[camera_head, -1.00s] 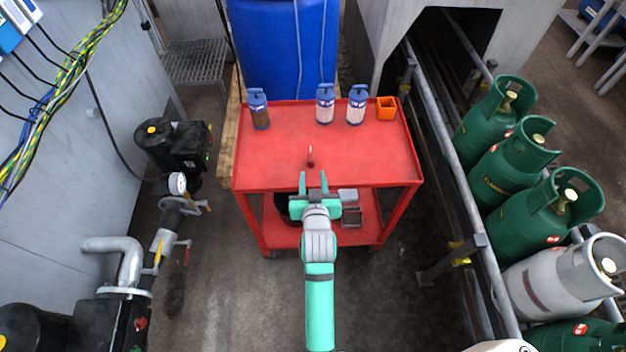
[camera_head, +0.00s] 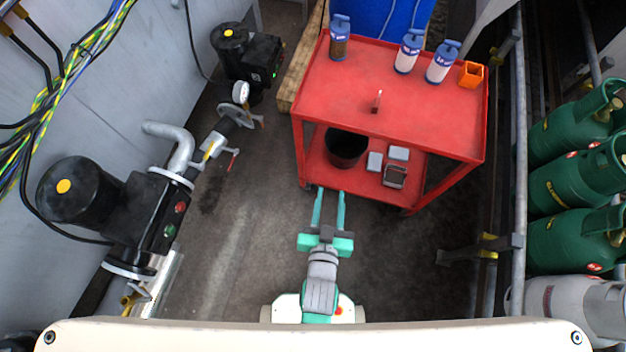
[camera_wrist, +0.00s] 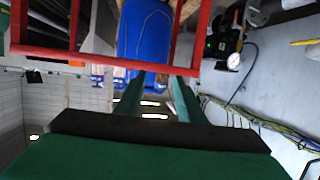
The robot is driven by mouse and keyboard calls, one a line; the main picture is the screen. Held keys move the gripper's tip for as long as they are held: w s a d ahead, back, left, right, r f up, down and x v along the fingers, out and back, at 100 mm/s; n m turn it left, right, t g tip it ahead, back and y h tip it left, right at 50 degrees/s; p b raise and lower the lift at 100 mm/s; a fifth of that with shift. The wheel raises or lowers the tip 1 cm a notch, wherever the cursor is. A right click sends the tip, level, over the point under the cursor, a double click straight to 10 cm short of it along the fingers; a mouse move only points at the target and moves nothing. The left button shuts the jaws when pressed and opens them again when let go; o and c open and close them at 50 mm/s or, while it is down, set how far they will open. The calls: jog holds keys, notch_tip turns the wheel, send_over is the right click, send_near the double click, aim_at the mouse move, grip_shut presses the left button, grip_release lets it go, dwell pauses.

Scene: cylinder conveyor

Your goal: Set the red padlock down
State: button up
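The red padlock (camera_head: 376,101) looks like the small red item with a pale top on the red cart's upper shelf (camera_head: 340,90), near the front middle. It touches nothing but the shelf. My gripper (camera_head: 330,193) is out in front of the cart, over the floor, well apart from the padlock. Its two green fingers are spread with nothing between them. In the wrist view my gripper (camera_wrist: 158,85) also shows open and empty. The padlock cannot be made out there.
Spray-type bottles (camera_head: 410,52) and an orange box (camera_head: 471,75) stand along the cart's back edge. A black bucket (camera_head: 346,148) and small grey boxes sit on the lower shelf. Pumps and pipes (camera_head: 180,150) are left, a rail and green gas cylinders (camera_head: 580,165) right. Floor is free between.

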jog(key=s+a+r+y, duration=0.1)
jog(key=s+a+r, duration=0.1)
jog(key=s, duration=0.5)
jog(key=s+a+r+n+t+y, duration=0.1)
jog(key=s+a+r, duration=0.1)
jog(key=s+r, duration=0.2)
jog(key=v, duration=0.3)
jog(key=shift+a, duration=0.2)
jog(key=shift+s, duration=0.15)
